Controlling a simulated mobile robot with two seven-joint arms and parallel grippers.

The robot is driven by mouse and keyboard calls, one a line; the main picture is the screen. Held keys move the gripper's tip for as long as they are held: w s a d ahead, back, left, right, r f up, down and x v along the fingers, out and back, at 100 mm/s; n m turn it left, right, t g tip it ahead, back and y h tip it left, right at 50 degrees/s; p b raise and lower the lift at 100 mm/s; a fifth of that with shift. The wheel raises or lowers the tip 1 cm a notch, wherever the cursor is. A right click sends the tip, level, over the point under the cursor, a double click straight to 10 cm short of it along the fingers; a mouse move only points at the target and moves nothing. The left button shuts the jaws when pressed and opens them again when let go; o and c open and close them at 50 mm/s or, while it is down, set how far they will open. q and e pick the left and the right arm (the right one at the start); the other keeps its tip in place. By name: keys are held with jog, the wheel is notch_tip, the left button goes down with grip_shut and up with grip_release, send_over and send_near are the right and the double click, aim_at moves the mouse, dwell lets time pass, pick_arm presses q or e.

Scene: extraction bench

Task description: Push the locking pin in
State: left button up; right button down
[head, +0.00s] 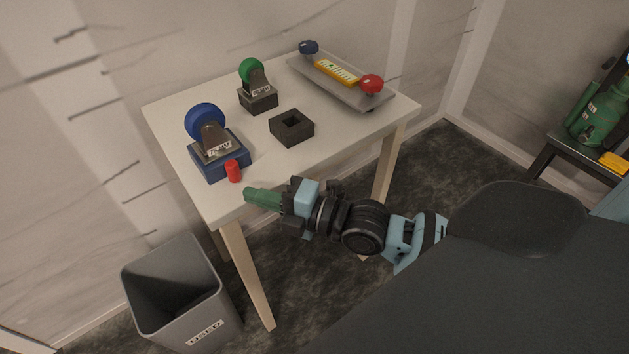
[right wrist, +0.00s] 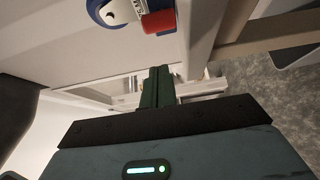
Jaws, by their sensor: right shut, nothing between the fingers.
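The red pin (head: 233,171) sticks out at the front right of a blue base (head: 218,165) that carries a metal bracket and a blue wheel (head: 204,121). In the right wrist view, the red pin (right wrist: 159,22) shows at the top beside the blue-and-white unit. My right gripper (head: 250,196) has green fingers, shut and empty, close to the table's front edge. It is a little right of and nearer than the pin, apart from it. Its shut fingers (right wrist: 158,72) point toward the pin in the right wrist view. My left gripper is not in view.
The pale table (head: 330,152) also holds a green-knobbed unit (head: 257,97), a black block with a square hole (head: 291,127), and a grey tray (head: 375,99) with blue and red knobs. A grey bin (head: 137,298) stands front left. The table's front right is clear.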

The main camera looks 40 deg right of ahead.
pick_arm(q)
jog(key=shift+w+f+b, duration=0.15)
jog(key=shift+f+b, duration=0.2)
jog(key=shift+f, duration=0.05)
pick_arm(e)
jog(key=v, duration=0.9)
jog(key=shift+f, duration=0.2)
jog(key=shift+w+d, duration=0.1)
jog(key=shift+w, duration=0.05)
jog(key=shift+f, duration=0.1)
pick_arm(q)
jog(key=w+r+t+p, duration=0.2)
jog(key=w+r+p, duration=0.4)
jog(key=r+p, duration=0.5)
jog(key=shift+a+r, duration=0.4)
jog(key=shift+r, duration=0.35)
pick_arm(e)
jog(key=s+f+m+g+h, duration=0.3)
jog(key=s+f+m, duration=0.5)
jog(key=s+m, duration=0.3)
jog(key=s+f+m+g+h, duration=0.2)
jog(key=s+f+m+h, duration=0.3)
jog(key=s+f+m, duration=0.4)
jog(key=s+m, duration=0.3)
jog(key=shift+s+a+f+g+h, duration=0.3)
jog(key=shift+s+g, duration=0.05)
jog(key=shift+g, duration=0.05)
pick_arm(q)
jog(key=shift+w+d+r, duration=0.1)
